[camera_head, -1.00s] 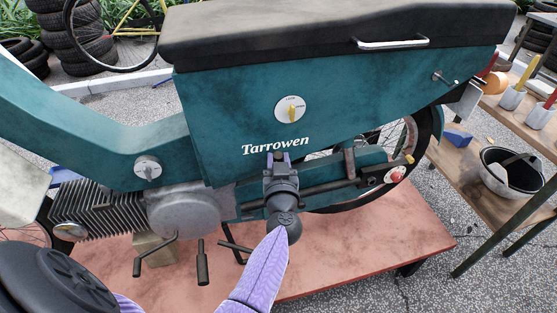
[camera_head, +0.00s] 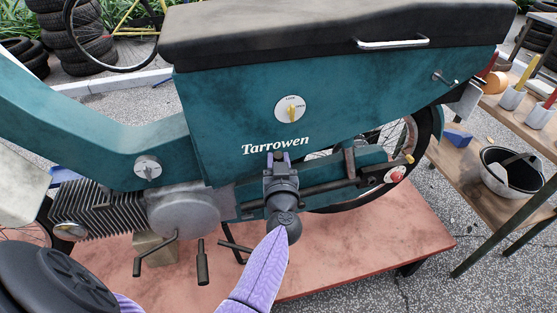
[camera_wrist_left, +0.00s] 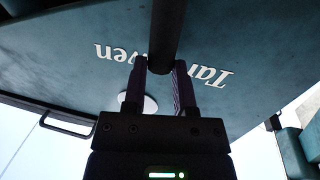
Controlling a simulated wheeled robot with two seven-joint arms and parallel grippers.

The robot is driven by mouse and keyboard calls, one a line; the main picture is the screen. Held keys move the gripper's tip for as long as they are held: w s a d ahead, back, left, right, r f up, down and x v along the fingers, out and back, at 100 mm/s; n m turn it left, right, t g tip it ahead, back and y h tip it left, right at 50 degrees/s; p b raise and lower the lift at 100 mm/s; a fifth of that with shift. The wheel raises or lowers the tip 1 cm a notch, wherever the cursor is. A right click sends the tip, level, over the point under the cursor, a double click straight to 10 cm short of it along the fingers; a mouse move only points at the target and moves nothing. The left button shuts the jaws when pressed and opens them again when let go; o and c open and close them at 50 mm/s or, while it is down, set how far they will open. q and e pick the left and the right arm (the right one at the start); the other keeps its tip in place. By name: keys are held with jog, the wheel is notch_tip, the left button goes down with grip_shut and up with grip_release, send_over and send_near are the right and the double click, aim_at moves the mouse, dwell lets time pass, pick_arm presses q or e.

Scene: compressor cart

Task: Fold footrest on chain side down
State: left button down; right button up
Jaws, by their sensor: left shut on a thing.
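A teal moped marked Tarrowen (camera_head: 225,120) stands on a red platform (camera_head: 350,260). My left gripper (camera_head: 278,157) is at its side, just below the lettering. In the left wrist view the left gripper (camera_wrist_left: 159,75) is shut on a dark round bar (camera_wrist_left: 165,30), which looks like the footrest. The bar runs between the two purple fingers, with the teal panel behind it. In the head view my gripper and wrist hide most of this bar, so its angle and hinge cannot be told. My right gripper is not in view.
Dark levers (camera_head: 203,263) hang below the grey engine casing (camera_head: 185,212), left of my gripper. A long dark rod and a red knob (camera_head: 397,174) lie to the right. A wooden bench (camera_head: 470,185) with a bucket (camera_head: 510,172) stands at the right. Tyres (camera_head: 75,35) are stacked behind.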

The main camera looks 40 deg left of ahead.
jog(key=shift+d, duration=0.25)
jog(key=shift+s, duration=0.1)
